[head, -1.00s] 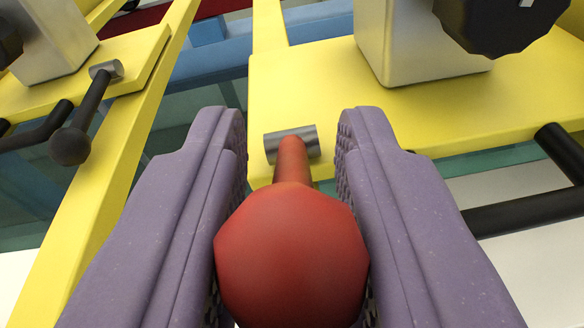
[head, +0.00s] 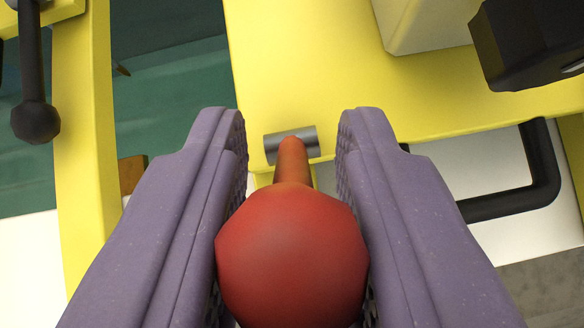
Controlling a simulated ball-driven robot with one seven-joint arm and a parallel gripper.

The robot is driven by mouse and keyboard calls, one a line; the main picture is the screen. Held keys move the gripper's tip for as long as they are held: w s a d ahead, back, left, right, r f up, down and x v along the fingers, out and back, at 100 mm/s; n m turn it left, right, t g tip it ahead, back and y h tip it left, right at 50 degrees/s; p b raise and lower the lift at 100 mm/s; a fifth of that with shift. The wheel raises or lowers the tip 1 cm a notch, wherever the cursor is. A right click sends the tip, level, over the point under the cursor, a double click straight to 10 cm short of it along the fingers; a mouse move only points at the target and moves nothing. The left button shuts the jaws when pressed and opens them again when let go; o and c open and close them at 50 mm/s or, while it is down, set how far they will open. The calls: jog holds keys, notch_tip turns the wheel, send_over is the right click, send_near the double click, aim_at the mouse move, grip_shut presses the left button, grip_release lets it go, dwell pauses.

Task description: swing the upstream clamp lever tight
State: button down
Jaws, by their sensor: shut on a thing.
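A clamp lever with a red ball knob (head: 292,255) and a short red-orange stem runs from a grey metal pivot pin (head: 291,145) at the edge of a yellow plate (head: 300,60). My gripper (head: 292,150) has its purple fingers on both sides of the lever, shut on the knob, which fills the space between them. The finger pads are partly hidden behind the knob. A second lever, black with a black ball knob (head: 36,122), hangs at the far left. I cannot tell from this view which lever is upstream.
A black handle (head: 540,175) sticks out at the right below the plate. A black knob (head: 530,40) and a pale block (head: 420,22) stand on the plate at upper right. A yellow upright (head: 85,130) is at the left, with green glass beside it.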

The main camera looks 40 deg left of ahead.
dwell(0.4)
jog(key=c, duration=1)
grip_release()
jog(key=shift+o, duration=0.2)
jog(key=b+v, duration=0.1)
jog(key=v, duration=0.6)
jog(key=shift+s+r, duration=0.2)
jog(key=shift+r, duration=0.05)
